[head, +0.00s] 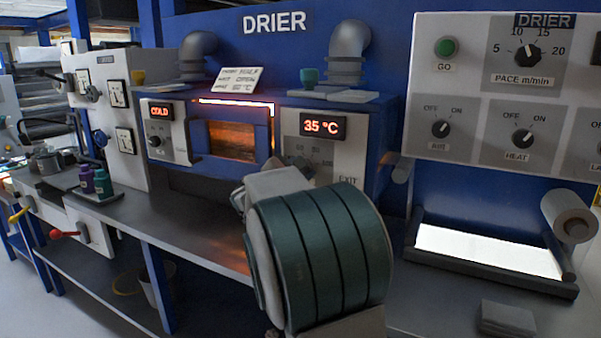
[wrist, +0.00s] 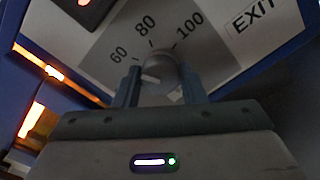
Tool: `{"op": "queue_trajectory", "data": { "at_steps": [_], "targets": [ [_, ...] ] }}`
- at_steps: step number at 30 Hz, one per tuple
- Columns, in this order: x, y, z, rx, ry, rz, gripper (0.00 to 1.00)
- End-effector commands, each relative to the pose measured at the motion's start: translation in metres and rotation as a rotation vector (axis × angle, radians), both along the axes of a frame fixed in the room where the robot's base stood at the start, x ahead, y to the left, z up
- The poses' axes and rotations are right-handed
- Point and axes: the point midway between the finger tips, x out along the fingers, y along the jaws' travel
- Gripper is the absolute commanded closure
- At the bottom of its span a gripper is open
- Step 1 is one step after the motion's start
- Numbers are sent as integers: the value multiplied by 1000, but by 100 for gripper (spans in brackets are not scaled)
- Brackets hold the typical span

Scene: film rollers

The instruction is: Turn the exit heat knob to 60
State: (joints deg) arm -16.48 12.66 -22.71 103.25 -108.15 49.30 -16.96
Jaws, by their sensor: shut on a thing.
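The exit heat knob (wrist: 160,68) is a grey round knob on the pale panel marked EXIT, with 60, 80 and 100 printed around it. My gripper (wrist: 161,86) has its two fingers on either side of the knob and is shut on it. A pale mark shows on the knob's left part, but I cannot tell which number it points to. In the head view, my arm hides most of the knob and the gripper's fingers. The display (head: 322,126) above the exit dial reads 35 °C.
Left of the exit panel is the drier's glowing window (head: 231,140). A COLD display (head: 161,112) with its own knob sits further left. A control panel (head: 470,125) with AIR, HEAT and PACE knobs stands at right, above a lit white tray (head: 488,252).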

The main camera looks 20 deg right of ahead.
Motion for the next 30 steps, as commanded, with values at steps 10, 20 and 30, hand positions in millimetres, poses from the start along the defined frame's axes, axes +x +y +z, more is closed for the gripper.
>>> {"op": "queue_trajectory", "data": {
  "at_steps": [10,20,30],
  "targets": [
    [-1,-1,-1,0,1,-3,41],
    [-4,7,0,1,0,3,41],
    [-48,62,0,2,0,4,41]
  ]
}}
